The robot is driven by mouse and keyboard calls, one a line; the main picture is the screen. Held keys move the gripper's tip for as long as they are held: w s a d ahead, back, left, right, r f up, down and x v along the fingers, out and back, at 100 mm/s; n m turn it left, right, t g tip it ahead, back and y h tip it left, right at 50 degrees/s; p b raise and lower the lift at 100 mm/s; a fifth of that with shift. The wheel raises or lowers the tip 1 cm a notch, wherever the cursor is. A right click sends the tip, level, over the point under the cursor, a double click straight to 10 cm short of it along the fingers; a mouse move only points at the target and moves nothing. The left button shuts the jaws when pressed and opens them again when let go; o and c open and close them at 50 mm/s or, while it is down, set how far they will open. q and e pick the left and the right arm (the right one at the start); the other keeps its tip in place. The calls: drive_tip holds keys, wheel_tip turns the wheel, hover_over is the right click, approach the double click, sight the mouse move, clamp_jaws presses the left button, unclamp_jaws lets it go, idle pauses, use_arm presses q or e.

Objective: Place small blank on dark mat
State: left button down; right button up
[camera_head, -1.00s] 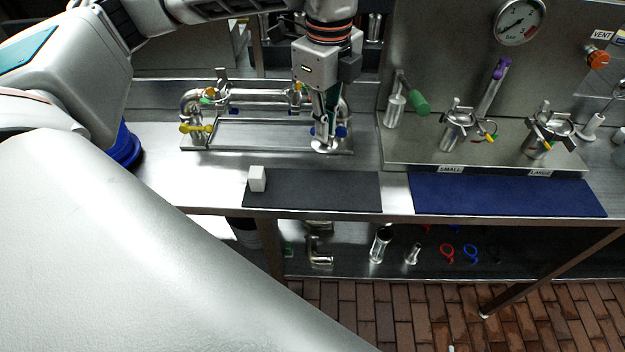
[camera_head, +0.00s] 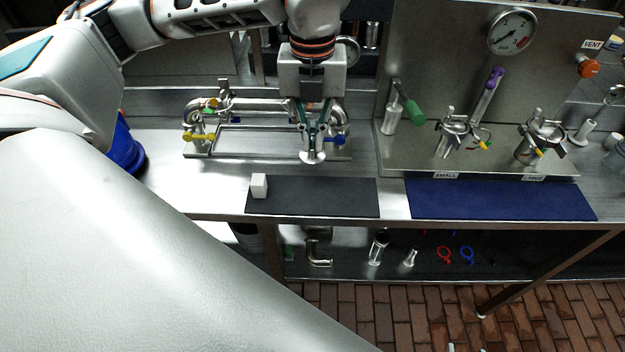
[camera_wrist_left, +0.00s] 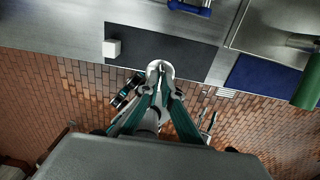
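My left gripper (camera_head: 313,137) points down above the steel bench, behind the dark mat (camera_head: 325,198). Its fingers are closed on a silvery disc-shaped piece, which looks like the small blank (camera_head: 312,158). In the left wrist view the blank (camera_wrist_left: 160,68) is gripped between the fingertips (camera_wrist_left: 160,88) and overlaps the near edge of the dark mat (camera_wrist_left: 180,52) in the picture. In the head view it appears just beyond the mat's far edge, over the bench or pipe frame. My right gripper is in neither view.
A white cube (camera_head: 259,186) stands on the mat's left end. A pipe assembly (camera_head: 250,140) with yellow and blue handles lies behind. A blue mat (camera_head: 500,200) is to the right. Clamps (camera_head: 452,132) stand on a tray labelled small and large. Most of the dark mat is bare.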

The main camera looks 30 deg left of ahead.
use_arm(q)
wheel_tip(320, 180, down, 13)
drive_tip(key=shift+r, duration=0.2)
idle(0.3)
drive_tip(key=shift+f, duration=0.2)
drive_tip(key=c, duration=2.2)
unclamp_jaws()
drive_tip(key=shift+c, duration=0.2)
drive_tip(key=shift+r, duration=0.1)
